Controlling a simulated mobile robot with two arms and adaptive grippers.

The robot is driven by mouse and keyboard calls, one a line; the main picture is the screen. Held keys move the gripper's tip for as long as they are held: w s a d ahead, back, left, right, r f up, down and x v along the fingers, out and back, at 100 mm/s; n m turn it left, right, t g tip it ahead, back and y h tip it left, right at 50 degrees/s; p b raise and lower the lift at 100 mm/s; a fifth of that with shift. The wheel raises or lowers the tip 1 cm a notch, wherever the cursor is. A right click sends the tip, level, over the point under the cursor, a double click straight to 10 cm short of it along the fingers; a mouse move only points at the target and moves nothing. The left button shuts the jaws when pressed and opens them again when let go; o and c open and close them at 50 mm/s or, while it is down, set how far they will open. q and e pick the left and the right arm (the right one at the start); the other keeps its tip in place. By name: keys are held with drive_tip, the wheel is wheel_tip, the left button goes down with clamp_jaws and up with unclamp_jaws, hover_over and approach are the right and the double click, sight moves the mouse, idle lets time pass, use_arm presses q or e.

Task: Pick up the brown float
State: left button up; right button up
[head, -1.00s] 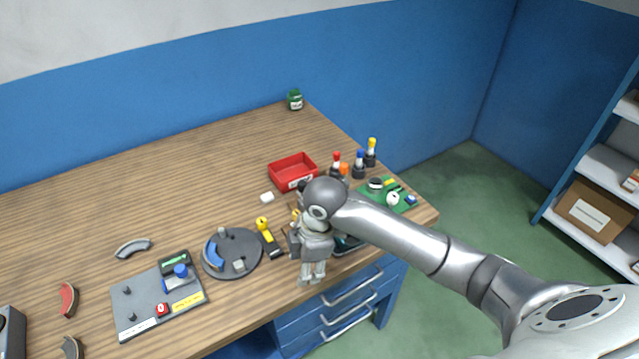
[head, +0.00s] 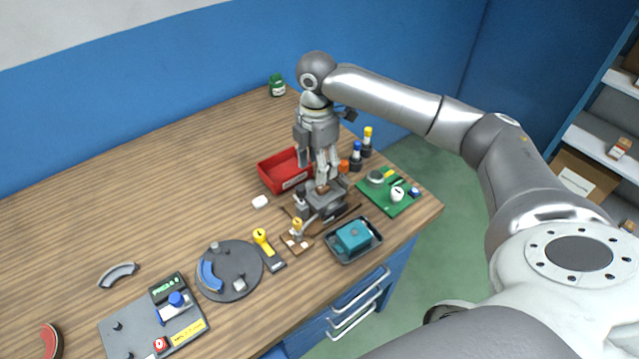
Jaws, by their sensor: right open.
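A small brown piece, which looks like the brown float (head: 323,189), sits on top of a dark grey metal part (head: 327,205) on the workbench, right of the middle. My right gripper (head: 326,180) points down just above it, with its fingers open. The fingers partly cover the brown piece, and I cannot tell whether they touch it. My left gripper is out of view.
A red bin (head: 284,171) stands just behind and left. In front is a dark tray (head: 372,251) with a teal part (head: 353,236). A green board (head: 391,192) lies to the right, near capped bottles (head: 357,158). A yellow-handled tool (head: 267,248) and round grey plate (head: 238,283) lie left.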

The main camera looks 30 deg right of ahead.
sight(321, 187)
drive_tip(key=shift+s+f, duration=0.15)
drive_tip(key=shift+f, duration=0.4)
drive_tip(key=shift+s+f, duration=0.15)
drive_tip(key=shift+f, duration=0.4)
drive_tip(key=f, duration=0.1)
drive_tip(key=f+p, duration=0.1)
drive_tip(key=f, duration=0.1)
drive_tip(key=f+p, duration=0.1)
drive_tip(key=shift+d+f, duration=0.25)
drive_tip(key=shift+d, duration=0.1)
drive_tip(key=shift+f, duration=0.25)
drive_tip(key=shift+w, duration=0.1)
drive_tip(key=shift+c, duration=0.6)
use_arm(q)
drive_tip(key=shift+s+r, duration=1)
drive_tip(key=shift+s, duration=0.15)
use_arm(e)
drive_tip(key=c, duration=0.7)
